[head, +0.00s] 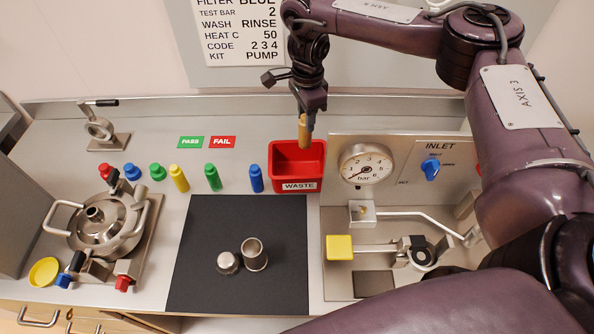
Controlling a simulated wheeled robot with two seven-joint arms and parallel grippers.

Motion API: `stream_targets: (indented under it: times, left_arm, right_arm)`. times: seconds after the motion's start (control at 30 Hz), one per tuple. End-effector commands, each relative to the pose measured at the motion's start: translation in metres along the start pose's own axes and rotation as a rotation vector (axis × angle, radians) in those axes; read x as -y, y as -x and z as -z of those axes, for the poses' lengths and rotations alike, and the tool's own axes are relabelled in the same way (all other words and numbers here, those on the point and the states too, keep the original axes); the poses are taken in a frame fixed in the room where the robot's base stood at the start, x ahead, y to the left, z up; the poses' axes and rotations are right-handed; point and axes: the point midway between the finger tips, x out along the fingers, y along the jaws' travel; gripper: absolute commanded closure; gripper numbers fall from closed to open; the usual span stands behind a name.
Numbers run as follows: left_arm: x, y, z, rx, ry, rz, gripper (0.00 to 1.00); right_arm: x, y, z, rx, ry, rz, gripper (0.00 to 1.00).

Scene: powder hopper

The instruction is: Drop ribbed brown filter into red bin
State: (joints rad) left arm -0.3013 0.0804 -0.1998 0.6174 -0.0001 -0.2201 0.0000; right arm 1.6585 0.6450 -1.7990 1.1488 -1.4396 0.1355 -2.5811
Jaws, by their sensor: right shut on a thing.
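The red bin (274,177), labelled WASTE, stands at the back of the bench, right of the middle. My right gripper (305,112) points down above the bin's right part, shut on a tan-brown cylinder, the filter (305,134). The filter hangs upright, and its lower end overlaps the bin's opening in the picture. Ribs on it are too small to make out. My left gripper is not in view.
A black mat (210,280) holds a metal cup (254,254) and a small metal cap (228,263). Several coloured bottles stand left of the bin, including a blue one (256,179). A gauge panel (400,160) is close on its right. A steel vessel (105,225) stands at left.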

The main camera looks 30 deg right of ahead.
Motion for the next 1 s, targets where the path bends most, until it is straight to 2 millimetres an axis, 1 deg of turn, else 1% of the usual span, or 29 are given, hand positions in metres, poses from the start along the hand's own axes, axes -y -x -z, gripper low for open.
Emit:
stream_targets:
  times: [0.03, 0.2, 0.33, 0.6, 0.63, 0.8, 1.0]
  left_arm:
    - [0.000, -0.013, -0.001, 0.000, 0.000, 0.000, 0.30]
    - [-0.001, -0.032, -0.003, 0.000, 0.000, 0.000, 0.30]
    - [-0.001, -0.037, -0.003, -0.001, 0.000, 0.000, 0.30]
    - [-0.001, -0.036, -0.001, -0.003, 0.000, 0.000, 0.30]
    - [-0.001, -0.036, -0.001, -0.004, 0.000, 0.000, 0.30]
    - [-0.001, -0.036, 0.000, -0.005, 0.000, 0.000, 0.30]
    - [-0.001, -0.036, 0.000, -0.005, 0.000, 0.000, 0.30]
  right_arm:
    - [0.000, -0.013, 0.000, 0.000, 0.000, 0.000, 1.00]
    - [0.000, -0.032, 0.000, -0.001, -0.001, 0.001, 1.00]
    - [0.000, -0.038, 0.000, 0.000, -0.001, 0.002, 1.00]
    - [0.000, -0.037, 0.000, 0.000, -0.001, 0.001, 1.00]
    - [0.000, -0.037, 0.000, 0.000, -0.001, 0.001, 0.66]
    - [0.000, -0.037, 0.000, 0.000, -0.001, 0.000, 0.44]
    - [0.000, -0.037, 0.000, 0.000, -0.001, 0.000, 0.44]
